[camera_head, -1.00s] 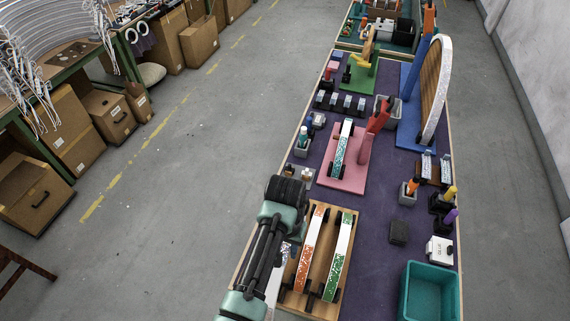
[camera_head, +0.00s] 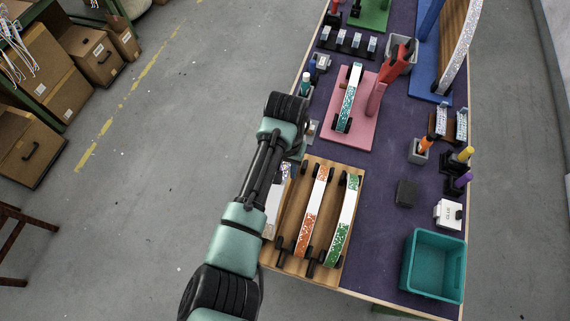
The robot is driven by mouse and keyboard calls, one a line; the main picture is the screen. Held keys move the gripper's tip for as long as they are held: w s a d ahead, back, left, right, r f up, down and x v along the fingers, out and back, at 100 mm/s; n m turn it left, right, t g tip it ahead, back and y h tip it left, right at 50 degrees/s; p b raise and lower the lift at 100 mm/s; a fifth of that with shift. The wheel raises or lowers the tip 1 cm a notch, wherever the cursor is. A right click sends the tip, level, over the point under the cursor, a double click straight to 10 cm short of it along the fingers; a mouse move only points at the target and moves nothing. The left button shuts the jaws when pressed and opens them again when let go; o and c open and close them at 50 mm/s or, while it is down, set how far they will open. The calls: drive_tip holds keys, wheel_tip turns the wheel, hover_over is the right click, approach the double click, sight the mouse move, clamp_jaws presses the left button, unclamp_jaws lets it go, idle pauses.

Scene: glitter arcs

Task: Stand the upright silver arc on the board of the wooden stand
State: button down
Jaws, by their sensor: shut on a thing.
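The wooden stand (camera_head: 292,213) is a tan board with black pegs at the front left of the table. The silver arc (camera_head: 274,207), white with silver glitter near its far end, is at the stand's left side and partly hidden by my arm. I cannot tell whether it touches the board. An orange glitter arc (camera_head: 313,212) and a green glitter arc (camera_head: 343,222) are on the board to its right. My gripper (camera_head: 298,153) is at the silver arc's far end, shut on it. Its fingertips are mostly hidden behind my wrist.
A pink stand (camera_head: 362,131) with a teal glitter arc lies beyond the board. A teal bin (camera_head: 409,262), a dark block (camera_head: 405,193) and a white box (camera_head: 448,213) are at right. Purple tabletop is clear between the board and the bin.

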wheel_tip(320, 180, down, 8)
drive_tip(key=b, duration=0.7)
drive_tip(key=shift+w+f, duration=0.1)
drive_tip(key=shift+w, duration=0.05)
drive_tip(key=shift+f+b, duration=1.95)
drive_tip(key=shift+f, duration=0.8)
drive_tip(key=shift+r+p, duration=0.1)
drive_tip(key=shift+p, duration=0.45)
drive_tip(key=shift+f+b, duration=0.55)
drive_tip(key=shift+f, duration=0.1)
drive_tip(key=shift+c, duration=0.2)
unclamp_jaws()
drive_tip(key=shift+r, duration=0.15)
drive_tip(key=shift+r+p, duration=3.85)
drive_tip(key=shift+p, duration=0.15)
